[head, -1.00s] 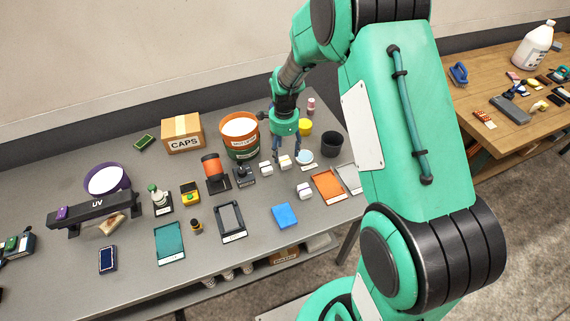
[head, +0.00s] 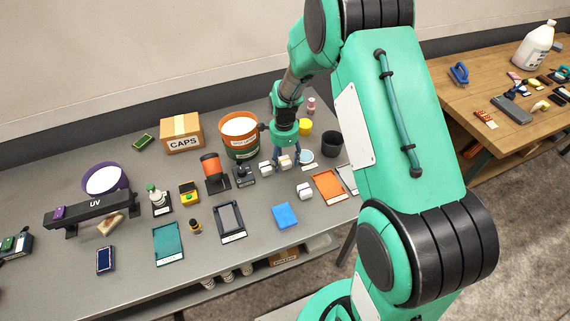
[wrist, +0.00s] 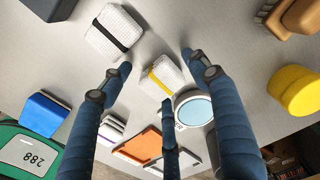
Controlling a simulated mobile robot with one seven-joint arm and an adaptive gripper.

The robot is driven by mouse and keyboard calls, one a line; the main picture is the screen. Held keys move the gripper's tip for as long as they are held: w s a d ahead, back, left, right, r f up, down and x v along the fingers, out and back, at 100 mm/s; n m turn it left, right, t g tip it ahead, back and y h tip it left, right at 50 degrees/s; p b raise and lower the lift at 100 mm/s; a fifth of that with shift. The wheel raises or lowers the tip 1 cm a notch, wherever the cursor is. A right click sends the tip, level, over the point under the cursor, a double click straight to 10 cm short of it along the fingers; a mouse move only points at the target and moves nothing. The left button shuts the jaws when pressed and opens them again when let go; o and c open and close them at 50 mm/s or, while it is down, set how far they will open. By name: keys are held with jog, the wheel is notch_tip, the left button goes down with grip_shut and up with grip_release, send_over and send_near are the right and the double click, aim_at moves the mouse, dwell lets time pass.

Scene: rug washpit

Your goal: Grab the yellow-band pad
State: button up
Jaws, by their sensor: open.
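The yellow-band pad (wrist: 160,78) is a white block with a yellow stripe, lying on the grey table in the wrist view. It also shows in the head view (head: 285,161), partly behind my fingers. My gripper (wrist: 158,74) is open, with blue fingers spread around the pad's place in the picture. The pad appears between the fingertips, with no clear contact. A similar white pad with a black band (wrist: 116,32) lies up and to the left of it in the wrist view.
A round pale-blue dish (wrist: 194,108) lies close to the pad. An orange tray (wrist: 140,146), a yellow round item (wrist: 296,90) and a blue block (wrist: 42,113) are around. In the head view, another white pad (head: 305,191) and a dark cup (head: 331,145) stand nearby.

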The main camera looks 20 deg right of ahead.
aim_at(284, 160)
dwell(0.5)
jog(key=c, duration=1)
notch_tip(284, 160, up, 10)
jog(key=p, duration=0.2)
dwell(0.4)
